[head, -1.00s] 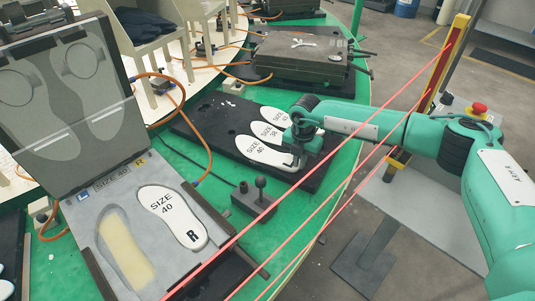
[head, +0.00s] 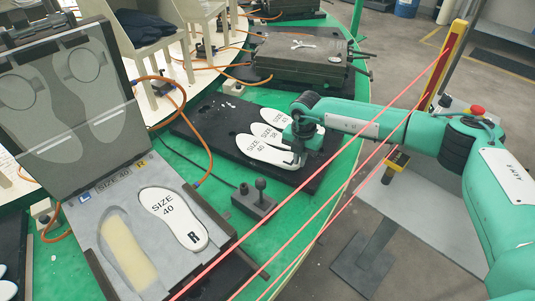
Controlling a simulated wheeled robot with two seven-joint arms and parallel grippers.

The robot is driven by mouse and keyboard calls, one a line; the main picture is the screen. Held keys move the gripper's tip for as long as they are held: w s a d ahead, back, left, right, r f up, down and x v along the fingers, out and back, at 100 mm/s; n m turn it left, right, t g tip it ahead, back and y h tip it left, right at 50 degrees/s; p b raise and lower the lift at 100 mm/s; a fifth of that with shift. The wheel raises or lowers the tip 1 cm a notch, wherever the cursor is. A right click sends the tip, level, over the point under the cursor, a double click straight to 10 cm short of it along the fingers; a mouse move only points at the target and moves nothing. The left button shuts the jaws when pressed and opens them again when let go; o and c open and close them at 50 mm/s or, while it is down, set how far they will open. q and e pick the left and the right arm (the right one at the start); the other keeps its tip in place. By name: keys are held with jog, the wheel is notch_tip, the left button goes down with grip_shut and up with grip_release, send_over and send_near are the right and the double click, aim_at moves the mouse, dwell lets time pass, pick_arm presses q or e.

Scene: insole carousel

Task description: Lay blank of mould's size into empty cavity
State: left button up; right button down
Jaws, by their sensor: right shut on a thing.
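The open mould (head: 98,190) stands at the left, its plate marked SIZE 40 with L and R. Its right cavity holds a white insole (head: 172,216) marked SIZE 40 and R. Its left cavity (head: 126,248) holds no white insole and looks pale yellow inside. White blanks lie on a black board: one reads SIZE 40 (head: 262,151), and others lie behind it. My right gripper (head: 299,160) is at the right end of the SIZE 40 blank, shut on it. The blank still lies flat at the board; the fingertips are partly hidden. My left gripper is not in view.
A black block with a ball knob (head: 258,196) sits between the mould and the board (head: 205,125). Red lines cross the front right. A closed mould (head: 300,58) stands behind, and orange hoses run along the green table.

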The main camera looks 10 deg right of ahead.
jog(key=shift+r+p, duration=0.85)
jog(key=shift+r, duration=0.75)
